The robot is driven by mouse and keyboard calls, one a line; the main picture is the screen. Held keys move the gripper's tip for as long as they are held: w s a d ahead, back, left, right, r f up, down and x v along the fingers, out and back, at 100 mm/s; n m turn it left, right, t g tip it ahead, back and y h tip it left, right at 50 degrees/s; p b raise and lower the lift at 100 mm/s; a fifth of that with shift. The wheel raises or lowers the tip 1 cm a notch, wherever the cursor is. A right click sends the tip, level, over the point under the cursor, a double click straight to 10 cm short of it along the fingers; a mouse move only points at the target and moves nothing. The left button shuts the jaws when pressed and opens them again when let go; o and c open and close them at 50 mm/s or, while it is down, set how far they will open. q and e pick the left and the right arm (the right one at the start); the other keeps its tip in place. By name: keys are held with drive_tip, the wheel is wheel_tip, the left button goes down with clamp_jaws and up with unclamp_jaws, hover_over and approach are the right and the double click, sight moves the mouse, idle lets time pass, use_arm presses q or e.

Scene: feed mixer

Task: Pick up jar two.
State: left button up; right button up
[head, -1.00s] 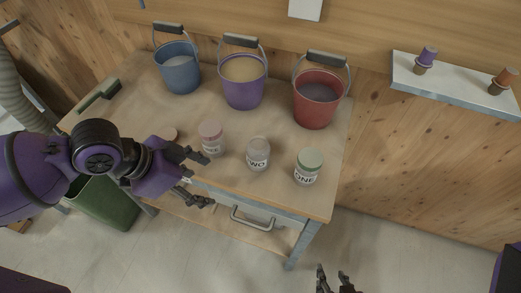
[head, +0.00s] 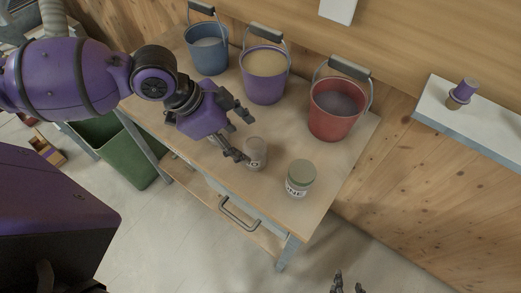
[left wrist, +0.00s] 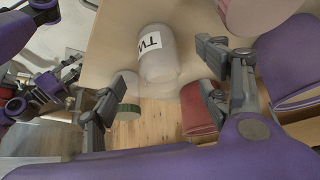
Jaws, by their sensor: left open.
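Jar two (head: 256,153) is a clear, pale jar standing on the wooden table, partly hidden by my gripper in the head view. In the left wrist view its label reads "TW" on the visible side of the jar (left wrist: 158,57). My left gripper (head: 246,138) is open, with its fingers close around the jar's left side. In the left wrist view the jar shows ahead of and between the spread fingers (left wrist: 165,75); I cannot tell whether they touch it. My right gripper (head: 347,284) is at the bottom edge, fingers apart, empty.
Jar one (head: 300,178), green-lidded, stands to the right of jar two. A pink jar (left wrist: 255,10) shows at the top of the left wrist view. Blue (head: 207,50), purple (head: 264,85) and red (head: 336,120) buckets stand behind. A shelf (head: 480,125) is at right.

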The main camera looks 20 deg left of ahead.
sight(255, 150)
use_arm(q)
drive_tip(key=x, duration=0.5)
drive_tip(key=shift+d+f, duration=0.3)
drive_tip(key=shift+w+d+f, duration=0.15)
drive_tip(key=shift+d+f, duration=0.05)
drive_tip(key=shift+f, duration=0.25)
drive_tip(key=c, duration=1.2)
drive_tip(key=shift+c, duration=0.2)
drive_tip(key=shift+r, duration=0.1)
